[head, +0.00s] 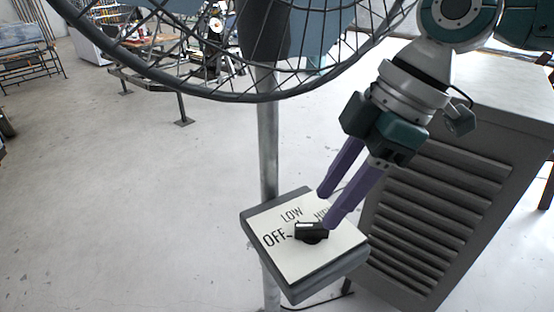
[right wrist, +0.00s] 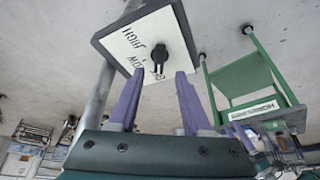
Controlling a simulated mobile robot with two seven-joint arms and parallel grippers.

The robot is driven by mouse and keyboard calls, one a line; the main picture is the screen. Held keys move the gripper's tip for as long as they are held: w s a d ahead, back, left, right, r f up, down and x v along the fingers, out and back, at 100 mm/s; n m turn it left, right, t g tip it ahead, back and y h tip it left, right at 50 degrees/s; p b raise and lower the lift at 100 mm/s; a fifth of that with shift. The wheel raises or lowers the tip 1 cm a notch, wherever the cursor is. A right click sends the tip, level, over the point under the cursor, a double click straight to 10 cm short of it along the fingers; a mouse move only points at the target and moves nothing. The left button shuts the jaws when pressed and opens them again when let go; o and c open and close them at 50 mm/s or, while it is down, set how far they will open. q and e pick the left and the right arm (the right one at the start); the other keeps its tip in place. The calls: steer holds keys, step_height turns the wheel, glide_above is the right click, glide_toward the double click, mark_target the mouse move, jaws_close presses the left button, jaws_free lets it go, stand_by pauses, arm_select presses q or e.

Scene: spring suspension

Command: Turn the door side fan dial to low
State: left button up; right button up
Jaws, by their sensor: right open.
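The fan dial is a black knob (head: 311,232) on a white control plate (head: 290,262) lettered OFF, LOW and HIGH. The plate sits in a grey box on the fan's pole. The knob's white mark is on its left part, toward OFF. My right gripper (head: 325,208) is open, its purple fingers over the HIGH side of the plate, close to the knob. In the right wrist view the knob (right wrist: 159,55) appears beyond the two fingertips (right wrist: 158,78), not between them. Whether a fingertip touches it I cannot tell.
The fan's round wire cage (head: 262,98) hangs above the plate on a grey pole (head: 268,150). A grey louvered cabinet (head: 430,220) stands close at the right. A green frame (right wrist: 248,75) shows in the right wrist view. The floor at left is open.

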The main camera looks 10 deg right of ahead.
mark_target(313, 225)
steer(key=x, duration=0.4)
steer(key=shift+f, duration=0.3)
jaws_close()
stand_by(0.3)
